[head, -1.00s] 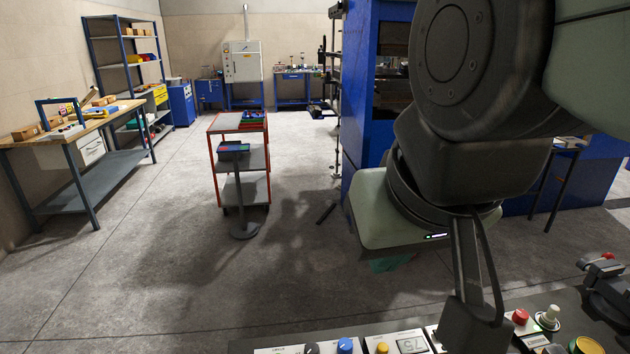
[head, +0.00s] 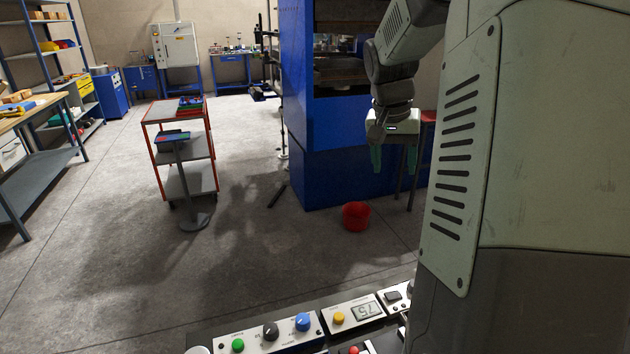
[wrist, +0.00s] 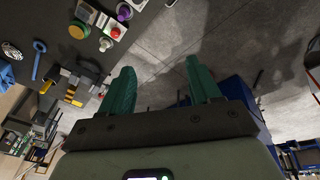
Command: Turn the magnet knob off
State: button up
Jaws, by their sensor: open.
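A control panel (head: 255,340) runs along the bottom of the head view. It bears a black knob (head: 271,330), a blue knob (head: 303,321), and green and yellow buttons. The labels are too small to read, so I cannot tell which knob is the magnet knob. My gripper (head: 394,160) hangs well beyond the panel, in front of the blue press, with its green fingers pointing down. In the wrist view my gripper (wrist: 160,68) is open and empty, with bare floor between its fingers. It touches no knob.
The blue press (head: 345,165) stands behind my gripper. A red-framed cart (head: 182,150) stands to the left. The floor between cart and panel is clear. In the wrist view, a red button (wrist: 115,33) and other controls show at upper left.

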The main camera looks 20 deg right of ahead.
jog(key=s+d+f+m+y, duration=0.1)
jog(key=s+d+f+m, duration=0.25)
jog(key=d+f, duration=0.85)
jog(key=s+d+f+m+y, duration=0.25)
jog(key=d+f+m, duration=0.25)
jog(key=d+f, duration=0.7)
jog(key=shift+n+h, duration=0.25)
jog(key=shift+h, duration=0.1)
jog(key=f, duration=0.9)
jog(key=shift+w+d+f, duration=0.25)
jog(key=shift+d+f, duration=0.1)
jog(key=shift+d, duration=0.05)
jog(key=shift+c, duration=0.3)
jog(key=c, duration=1)
